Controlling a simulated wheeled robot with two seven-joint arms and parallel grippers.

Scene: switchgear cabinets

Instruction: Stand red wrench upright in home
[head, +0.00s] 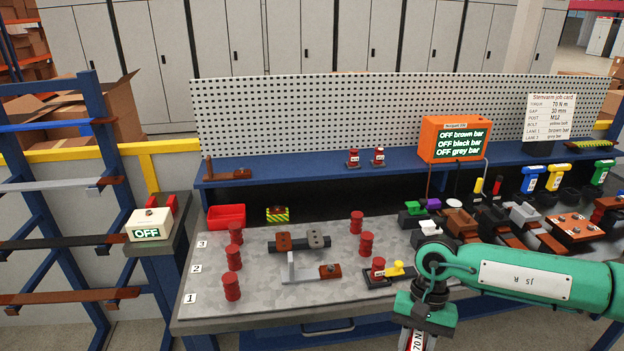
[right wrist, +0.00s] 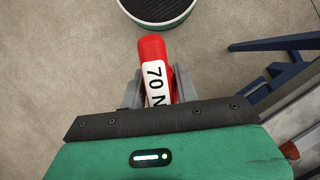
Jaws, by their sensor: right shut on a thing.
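The red wrench (right wrist: 152,65) has a white label reading "70 N" and sits between the grey fingers of my right gripper (right wrist: 150,92) in the right wrist view. The gripper is shut on it. In the head view my right gripper (head: 425,318) hangs at the bottom, in front of the bench's front edge, with the wrench's label (head: 417,341) just below it; the rest of the wrench is cut off. Labelled blue (head: 531,180), yellow (head: 556,178) and green (head: 601,173) tools stand upright at the bench's back right. I cannot tell which spot is the red wrench's home. My left gripper is not in view.
The metal bench top (head: 225,300) carries several red cylinders, a grey bracket (head: 305,270) and a red bin (head: 226,217). An orange display box (head: 455,138) stands on the blue shelf. Clamps and blocks crowd the right side, beyond my right arm.

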